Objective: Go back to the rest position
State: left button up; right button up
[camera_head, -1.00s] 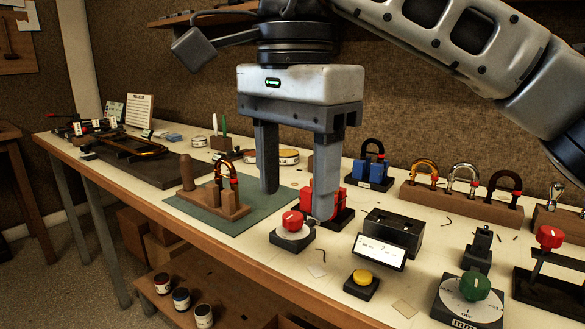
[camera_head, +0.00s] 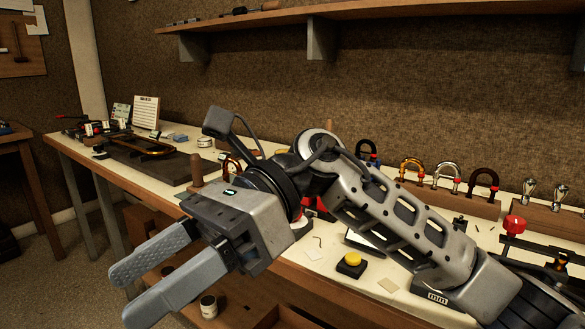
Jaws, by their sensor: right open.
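My right gripper (camera_head: 142,282) is open and empty, with its two grey fingers pointing down and left in front of the bench's front edge. Its arm comes in from the right and crosses over the bench (camera_head: 312,274). The arm hides the middle of the bench, including most of the green mat and the red-knobbed device. My left gripper does not show.
A yellow button box (camera_head: 351,263) stands near the front edge, below my arm. A red-knobbed stand (camera_head: 513,227) is at the right. A dark board (camera_head: 150,158) lies at the far left. A shelf (camera_head: 260,18) runs along the wall above.

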jog(key=w+d+r+m+t+y+p, duration=0.15)
jog(key=w+m+t+y, duration=0.25)
jog(key=m+y, duration=0.5)
jog(key=w+d+r+m+t+y+p, duration=0.1)
jog(key=w+d+m+t+y, duration=0.35)
jog(key=m, duration=0.55)
jog(key=w+d+f+m+t+h, duration=0.3)
jog(key=f+m+t+h, duration=0.25)
jog(key=m+t, duration=0.6)
jog(key=w+d+f+m+t+h, duration=0.4)
jog(key=f+m+t, duration=0.4)
jog(key=m, duration=0.6)
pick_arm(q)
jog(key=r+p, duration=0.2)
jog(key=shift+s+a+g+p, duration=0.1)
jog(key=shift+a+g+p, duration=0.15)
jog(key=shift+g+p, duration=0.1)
pick_arm(e)
jog(key=s+d+f+m+g+h, duration=0.2)
jog(key=s+d+f+m+h, duration=0.1)
jog(key=f, duration=0.5)
jog(key=s+d+f+m+g+h, duration=0.2)
jog(key=s+d+f+m+h, duration=0.2)
jog(key=s+d+f+m, duration=0.1)
jog(key=s+d+f+m+g+h, duration=0.3)
jog(key=s+f, duration=0.4)
jog(key=f, duration=0.4)
jog(key=shift+s+d+m+h, duration=0.4)
jog(key=shift+m+h, duration=0.3)
jog(key=shift+m, duration=0.55)
